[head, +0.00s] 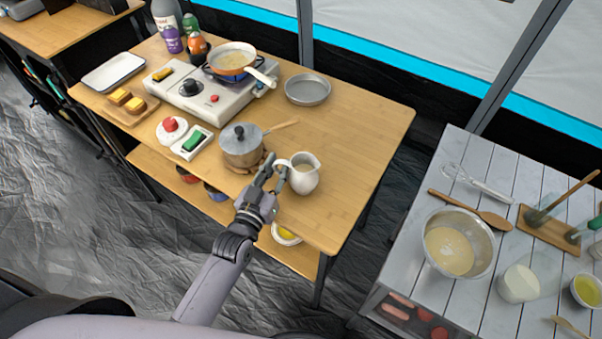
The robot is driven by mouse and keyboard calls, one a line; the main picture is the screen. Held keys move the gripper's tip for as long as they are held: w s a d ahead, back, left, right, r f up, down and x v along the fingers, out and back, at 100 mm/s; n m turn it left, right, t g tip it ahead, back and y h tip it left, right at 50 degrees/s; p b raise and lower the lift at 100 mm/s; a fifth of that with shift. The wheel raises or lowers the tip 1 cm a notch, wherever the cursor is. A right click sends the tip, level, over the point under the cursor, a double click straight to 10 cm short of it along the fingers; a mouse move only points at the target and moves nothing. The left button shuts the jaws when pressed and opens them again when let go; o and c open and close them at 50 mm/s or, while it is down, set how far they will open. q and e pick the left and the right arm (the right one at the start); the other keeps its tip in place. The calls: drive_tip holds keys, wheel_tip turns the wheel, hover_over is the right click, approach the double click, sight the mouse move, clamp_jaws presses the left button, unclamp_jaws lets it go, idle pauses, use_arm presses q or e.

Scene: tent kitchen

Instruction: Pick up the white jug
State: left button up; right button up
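The white jug (305,178) stands upright on the wooden table, near its front edge. Its handle points left, toward my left gripper, and its open top shows a pale inside. My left gripper (274,172) is at the handle, with its two fingers apart. The fingertips overlap the handle in the picture, and I cannot tell whether they touch it. My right gripper is not in view.
A lidded pot (241,148) stands close to the left of the gripper. A camp stove (208,97) with a frying pan (232,60) and an empty round tin (307,90) are farther back. The table's right part is clear. A separate white-slatted table (497,260) holds a mixing bowl (458,243).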

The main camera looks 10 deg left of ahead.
use_arm(q)
clamp_jaws()
idle(0.7)
